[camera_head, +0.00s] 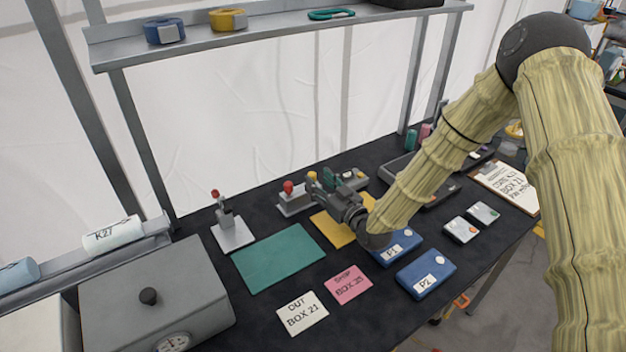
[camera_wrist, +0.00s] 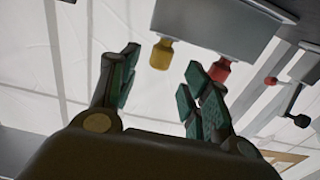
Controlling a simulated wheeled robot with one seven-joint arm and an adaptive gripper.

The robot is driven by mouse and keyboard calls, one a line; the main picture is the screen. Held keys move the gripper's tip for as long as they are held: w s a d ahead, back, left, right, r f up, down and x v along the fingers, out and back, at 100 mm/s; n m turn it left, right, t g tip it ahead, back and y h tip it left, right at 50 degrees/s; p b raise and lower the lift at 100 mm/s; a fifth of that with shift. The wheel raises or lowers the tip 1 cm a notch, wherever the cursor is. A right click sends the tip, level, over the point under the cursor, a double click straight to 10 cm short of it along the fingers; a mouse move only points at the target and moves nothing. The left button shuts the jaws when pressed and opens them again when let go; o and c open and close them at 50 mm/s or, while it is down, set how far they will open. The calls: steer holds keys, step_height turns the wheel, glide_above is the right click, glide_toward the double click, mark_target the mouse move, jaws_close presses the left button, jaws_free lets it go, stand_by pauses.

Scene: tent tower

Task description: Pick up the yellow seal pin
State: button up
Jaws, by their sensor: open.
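The yellow seal pin (camera_head: 311,176) stands in a grey holder (camera_head: 294,207) at the back middle of the table, beside a red pin (camera_head: 288,187). My gripper (camera_head: 328,180) is just right of the yellow pin in the head view, its fingers pointing toward the holder. In the wrist view the yellow pin (camera_wrist: 161,53) shows between and beyond the open fingertips (camera_wrist: 162,62), apparently untouched. The red pin (camera_wrist: 218,70) is beside the right finger there, partly overlapped by it. The wrist view looks inverted, with the holder (camera_wrist: 215,25) at the top.
A green mat (camera_head: 280,258) and a yellow mat (camera_head: 333,230) lie in front of the holder. A red-topped lever stand (camera_head: 232,232) is left. Blue boxes P1 (camera_head: 397,247) and P2 (camera_head: 426,275) sit below my arm. A shelf (camera_head: 270,32) spans above the back.

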mark_target(312, 174)
steer(key=p+x, duration=0.2)
steer(key=x, duration=0.2)
steer(key=shift+w+r, duration=0.1)
steer(key=shift+w+a, duration=0.15)
steer(key=shift+w, duration=0.15)
jaws_close()
